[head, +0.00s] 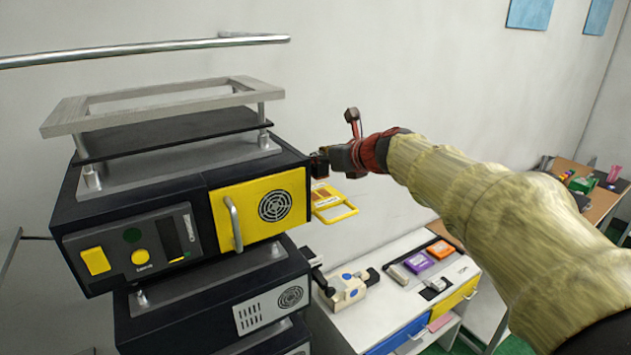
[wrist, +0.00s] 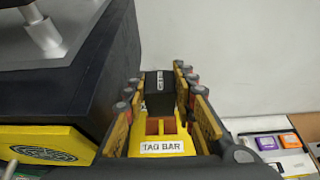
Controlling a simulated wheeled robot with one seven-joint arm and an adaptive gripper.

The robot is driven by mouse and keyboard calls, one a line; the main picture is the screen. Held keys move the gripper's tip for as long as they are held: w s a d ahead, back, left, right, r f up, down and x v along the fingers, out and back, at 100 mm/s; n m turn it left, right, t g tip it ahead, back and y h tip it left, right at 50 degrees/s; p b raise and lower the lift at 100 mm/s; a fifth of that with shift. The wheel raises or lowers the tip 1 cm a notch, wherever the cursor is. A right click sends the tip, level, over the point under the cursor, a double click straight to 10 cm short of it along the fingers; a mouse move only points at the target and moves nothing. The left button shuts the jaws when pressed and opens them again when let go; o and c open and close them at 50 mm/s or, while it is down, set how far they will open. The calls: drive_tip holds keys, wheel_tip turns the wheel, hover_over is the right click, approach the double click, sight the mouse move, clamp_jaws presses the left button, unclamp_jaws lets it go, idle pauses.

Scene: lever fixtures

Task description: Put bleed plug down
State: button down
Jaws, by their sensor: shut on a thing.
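My gripper (head: 320,164) is beside the right side of the black machine with the yellow door. In the wrist view my gripper (wrist: 160,96) has its fingers on both sides of a black block (wrist: 159,82) with a small white label, which I take to be the bleed plug. The label is too small to read. In the head view a yellow frame (head: 335,207) shows below my gripper. I cannot tell whether the block touches anything else.
The black machine (head: 186,205) stands close on the left, with a silver door handle (head: 233,224). A white bench (head: 400,270) at lower right holds a beige clamp-like fixture (head: 346,289), a purple block (head: 419,260) and an orange block (head: 440,249).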

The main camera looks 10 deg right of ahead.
sight(323, 177)
drive_tip(key=shift+a+f, duration=0.2)
drive_tip(key=shift+f, duration=0.65)
drive_tip(key=shift+d+f+b, duration=0.1)
drive_tip(key=shift+f+b, duration=0.35)
drive_tip(key=shift+f, duration=1.2)
drive_tip(key=shift+f, duration=0.2)
drive_tip(key=c, duration=1.5)
unclamp_jaws()
drive_tip(key=shift+c, duration=0.2)
drive_tip(key=shift+o, duration=0.4)
